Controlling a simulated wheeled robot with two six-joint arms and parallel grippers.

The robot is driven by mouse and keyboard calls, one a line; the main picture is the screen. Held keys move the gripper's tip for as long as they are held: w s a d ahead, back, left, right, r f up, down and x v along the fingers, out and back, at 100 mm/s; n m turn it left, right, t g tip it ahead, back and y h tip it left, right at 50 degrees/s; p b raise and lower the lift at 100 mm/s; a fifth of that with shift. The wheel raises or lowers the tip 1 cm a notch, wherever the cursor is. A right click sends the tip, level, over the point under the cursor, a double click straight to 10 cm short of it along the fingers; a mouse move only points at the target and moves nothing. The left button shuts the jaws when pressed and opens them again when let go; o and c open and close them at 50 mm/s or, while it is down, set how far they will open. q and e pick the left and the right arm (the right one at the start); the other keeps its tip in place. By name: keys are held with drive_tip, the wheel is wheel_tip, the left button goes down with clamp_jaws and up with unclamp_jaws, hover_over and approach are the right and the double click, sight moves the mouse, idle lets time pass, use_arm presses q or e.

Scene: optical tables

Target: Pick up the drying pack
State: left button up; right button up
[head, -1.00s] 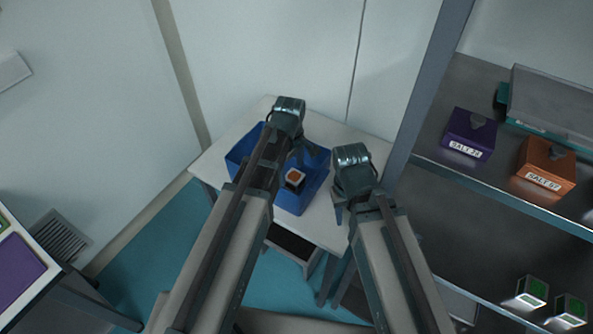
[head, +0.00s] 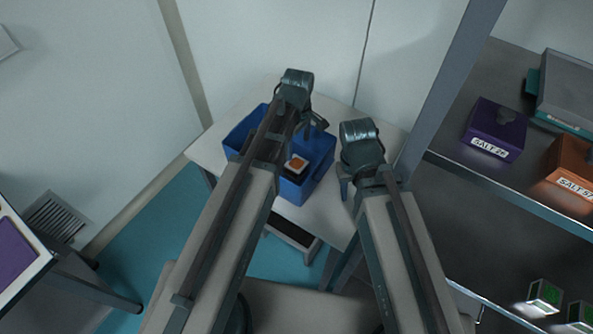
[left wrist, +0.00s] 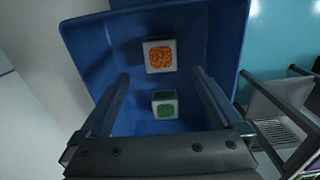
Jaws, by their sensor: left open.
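A white box-shaped pack with an orange face (head: 298,163) lies in the blue bin (head: 318,173); it also shows in the left wrist view (left wrist: 160,57). A similar pack with a green face (left wrist: 165,104) lies in the bin nearer my wrist. I cannot tell from the faces which one is the drying pack. My left gripper (head: 314,125) hangs over the bin, its jaws open and empty; in the left wrist view its fingers (left wrist: 160,80) stand on either side of the packs, apart from them. My right gripper (head: 356,187) is right of the bin; its jaw opening is unclear.
The bin stands on a small white table (head: 215,150) against the wall. A shelf at right holds a purple box (head: 495,130), an orange box (head: 573,168) and green-faced packs (head: 544,296). A grey shelf post (head: 450,95) stands close to my right arm.

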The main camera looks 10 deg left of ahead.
sight(296, 163)
use_arm(q)
wheel_tip(296, 163, down, 6)
drive_tip(key=b, duration=0.4)
drive_tip(key=shift+b, duration=0.4)
use_arm(e)
wheel_tip(296, 163, down, 6)
drive_tip(key=shift+r, duration=0.1)
use_arm(q)
drive_tip(key=f+b, duration=0.5)
drive_tip(key=shift+a+f, duration=0.1)
drive_tip(key=shift+a, duration=0.1)
use_arm(e)
wheel_tip(296, 163, down, 5)
drive_tip(key=shift+f, duration=0.2)
drive_tip(key=shift+r, duration=0.1)
use_arm(q)
drive_tip(key=shift+c, duration=0.4)
drive_tip(key=c, duration=1.3)
use_arm(e)
drive_tip(key=shift+r, duration=0.1)
